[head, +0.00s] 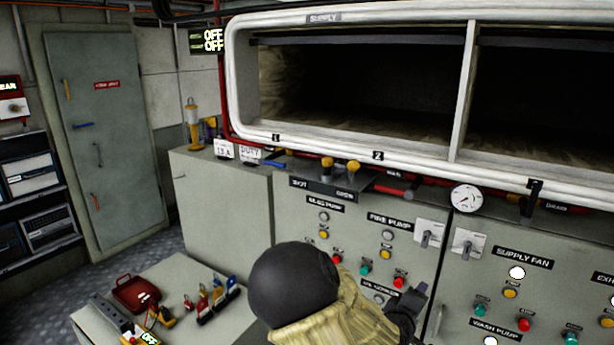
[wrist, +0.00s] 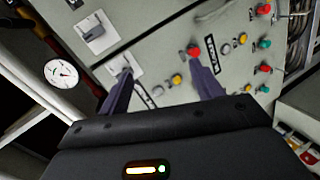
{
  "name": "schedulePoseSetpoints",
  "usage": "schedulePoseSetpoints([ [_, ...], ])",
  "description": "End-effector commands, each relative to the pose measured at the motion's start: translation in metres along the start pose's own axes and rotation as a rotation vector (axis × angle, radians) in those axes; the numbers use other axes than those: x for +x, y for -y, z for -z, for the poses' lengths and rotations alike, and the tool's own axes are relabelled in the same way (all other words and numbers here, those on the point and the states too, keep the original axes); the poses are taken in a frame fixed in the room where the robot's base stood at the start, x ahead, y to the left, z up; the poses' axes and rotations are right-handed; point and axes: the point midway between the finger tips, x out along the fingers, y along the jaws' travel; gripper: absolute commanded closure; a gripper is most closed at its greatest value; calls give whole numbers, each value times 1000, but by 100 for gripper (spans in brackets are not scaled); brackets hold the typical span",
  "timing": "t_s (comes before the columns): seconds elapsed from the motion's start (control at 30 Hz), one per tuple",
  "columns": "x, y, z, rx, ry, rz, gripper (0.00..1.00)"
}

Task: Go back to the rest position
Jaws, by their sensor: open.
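My gripper (wrist: 160,85) shows in the wrist view with its two dark fingers spread apart and nothing between them. It is in front of the control panel (wrist: 140,45), which carries rotary switches, coloured buttons and black label plates. In the head view my gripper (head: 412,300) is at the lower right of my arm, in front of the panel below the fire pump label (head: 390,222). A dark round joint and a tan sleeve of my arm hide part of the panel there. I cannot tell how far the fingertips are from the panel.
A low bench (head: 183,270) at the lower left holds a red case (head: 136,294) and several small tools. A pressure gauge (head: 466,198) and the large supply duct opening (head: 360,90) are above the panel. Open floor (head: 135,250) lies before the green door (head: 100,130).

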Motion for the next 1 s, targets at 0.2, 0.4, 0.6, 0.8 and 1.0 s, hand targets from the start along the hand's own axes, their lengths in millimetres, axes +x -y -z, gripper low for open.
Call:
schedulePoseSetpoints([
  [0.2,-40,56,-23,363,128,417,35],
  [0.4,-106,75,-21,587,240,716,35],
  [0.6,-182,67,-26,695,367,912,35],
  [0.8,-230,58,-40,712,476,971,35],
  [1.0,-236,59,-42,708,496,976,35],
])
